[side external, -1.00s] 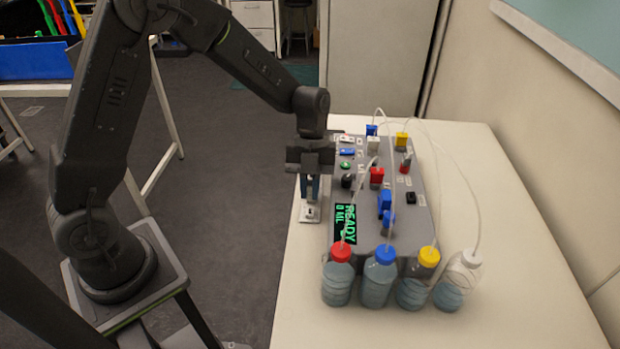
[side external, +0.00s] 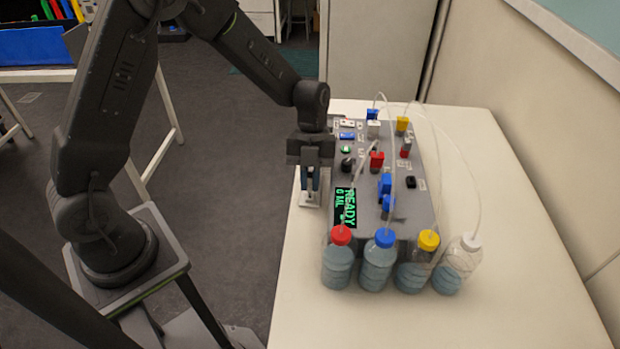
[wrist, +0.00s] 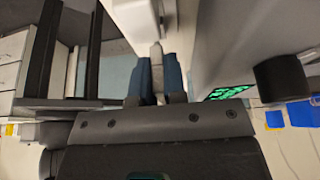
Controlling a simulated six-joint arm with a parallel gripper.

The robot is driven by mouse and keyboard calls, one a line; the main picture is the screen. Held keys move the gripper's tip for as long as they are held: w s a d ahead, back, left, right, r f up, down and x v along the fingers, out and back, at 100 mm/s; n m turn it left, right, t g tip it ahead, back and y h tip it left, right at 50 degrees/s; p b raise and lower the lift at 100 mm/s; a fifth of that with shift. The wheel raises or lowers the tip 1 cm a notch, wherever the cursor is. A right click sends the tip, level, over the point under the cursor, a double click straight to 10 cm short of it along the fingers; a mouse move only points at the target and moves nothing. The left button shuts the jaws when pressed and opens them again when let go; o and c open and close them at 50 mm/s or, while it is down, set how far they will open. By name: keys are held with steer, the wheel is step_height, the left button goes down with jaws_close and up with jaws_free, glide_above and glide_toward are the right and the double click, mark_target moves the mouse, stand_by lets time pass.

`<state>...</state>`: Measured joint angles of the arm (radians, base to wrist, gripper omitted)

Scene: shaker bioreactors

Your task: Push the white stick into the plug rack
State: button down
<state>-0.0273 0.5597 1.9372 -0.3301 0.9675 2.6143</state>
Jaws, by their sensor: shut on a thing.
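My gripper (side external: 310,188) points down at the table's left edge, beside the grey bioreactor box. In the wrist view its two blue-padded fingers (wrist: 158,78) are shut on a thin pale piece, likely the white stick (wrist: 156,52). The stick is mostly hidden by the fingers in the side external view. A white block, likely the plug rack (side external: 308,202), lies under the fingertips; a white part, likely the same rack (wrist: 136,18), shows just past the fingers in the wrist view. I cannot tell whether the stick is in the rack.
The grey bioreactor box (side external: 365,220) stands right beside my gripper, with a green "READY" display (side external: 345,207) and coloured plugs. Several capped bottles (side external: 379,262) stand in front, with thin tubes arching over the box. The table (side external: 500,200) is clear at right.

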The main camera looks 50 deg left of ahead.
steer(key=shift+f, duration=0.85)
stand_by(1.1)
steer(key=c, duration=1.1)
jaws_free()
steer(key=v, duration=1.3)
steer(key=s+r+n+t+y, duration=0.2)
steer(key=s+r+n+t, duration=0.2)
steer(key=s+r+n, duration=0.75)
steer(key=s+f+n+t+y, duration=0.1)
steer(key=s+n+t, duration=0.3)
steer(key=s+n, duration=0.5)
steer(key=n, duration=0.6)
steer(key=shift+f+t, duration=0.2)
steer(key=shift+t, duration=0.2)
